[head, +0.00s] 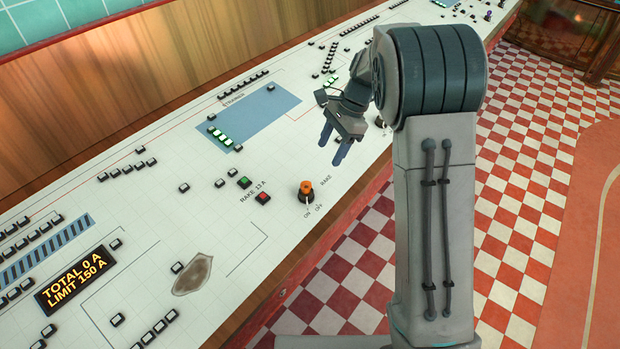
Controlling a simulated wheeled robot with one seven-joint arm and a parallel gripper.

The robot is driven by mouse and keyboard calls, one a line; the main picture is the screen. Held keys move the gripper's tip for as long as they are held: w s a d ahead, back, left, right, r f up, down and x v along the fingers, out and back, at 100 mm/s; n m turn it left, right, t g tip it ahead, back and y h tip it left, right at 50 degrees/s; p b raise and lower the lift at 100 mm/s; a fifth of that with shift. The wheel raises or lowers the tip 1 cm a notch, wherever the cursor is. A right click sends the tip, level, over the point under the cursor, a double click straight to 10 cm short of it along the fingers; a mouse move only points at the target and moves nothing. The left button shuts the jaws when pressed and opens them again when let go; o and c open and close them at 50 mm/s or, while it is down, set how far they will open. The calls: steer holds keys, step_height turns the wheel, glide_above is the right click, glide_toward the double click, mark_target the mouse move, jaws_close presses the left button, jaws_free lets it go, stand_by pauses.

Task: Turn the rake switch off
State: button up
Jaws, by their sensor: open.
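The rake switch (306,189) is a knob with an orange top and a dark base on the pale control desk. ON and OFF are printed in front of it and RAKE beside it. I cannot tell for sure which mark it points to. My gripper (334,144) is open and empty, its two dark blue fingers pointing down. In the picture it is above and to the right of the switch, apart from it.
A green button (244,182) and a red button (263,197) sit left of the switch by "RAKE 13 A". A display (77,276) reads "TOTAL 0 A LIMIT 150 A". Another knob (380,122) is partly hidden near my arm. A brown stain (193,274) marks the desk.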

mark_target(310, 187)
steer(key=shift+m, duration=0.3)
steer(key=x, duration=0.4)
steer(key=p+x, duration=0.1)
steer(key=x, duration=0.4)
steer(key=w+p+x, duration=0.1)
steer(key=x, duration=0.4)
steer(key=shift+a+f, duration=0.25)
steer(key=shift+a, duration=0.05)
steer(key=c, duration=1)
